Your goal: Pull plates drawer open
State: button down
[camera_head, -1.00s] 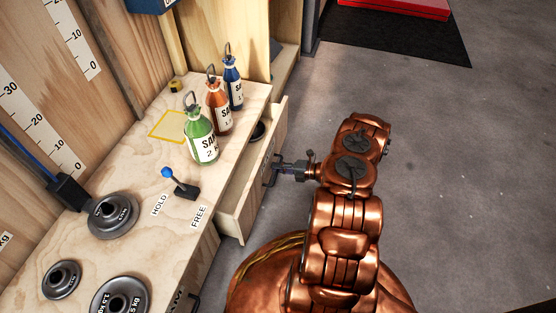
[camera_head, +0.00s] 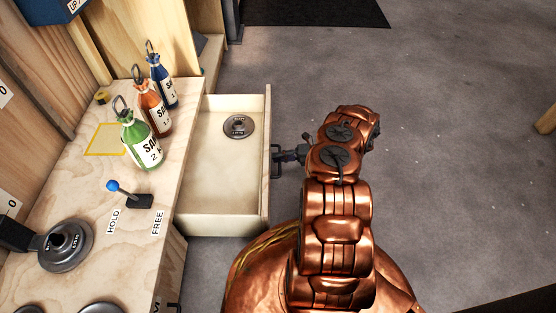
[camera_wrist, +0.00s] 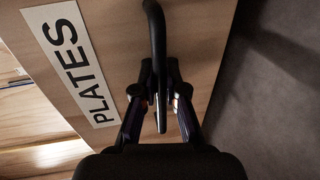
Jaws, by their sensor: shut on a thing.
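The plates drawer (camera_head: 195,196) stands well out from the wooden bench in the head view, with its inside showing. One dark round weight plate (camera_head: 239,126) lies in it near the far end. In the wrist view the drawer front carries a white PLATES label (camera_wrist: 72,62). My gripper (camera_head: 284,155) is at the outer side of the drawer front. In the wrist view my gripper (camera_wrist: 161,98) is shut on the dark drawer handle (camera_wrist: 155,35), one finger on each side of it.
On the bench (camera_head: 80,190) stand green (camera_head: 139,140), orange (camera_head: 155,114) and blue (camera_head: 163,86) bottles. A blue-knobbed lever (camera_head: 128,193) stands by HOLD and FREE labels. A larger plate (camera_head: 65,246) lies at the left. Grey floor (camera_head: 450,150) to the right is clear.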

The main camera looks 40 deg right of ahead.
jog(key=shift+s+d, duration=0.2)
jog(key=shift+d, duration=0.1)
jog(key=c, duration=1.2)
grip_release()
jog(key=v, duration=1.2)
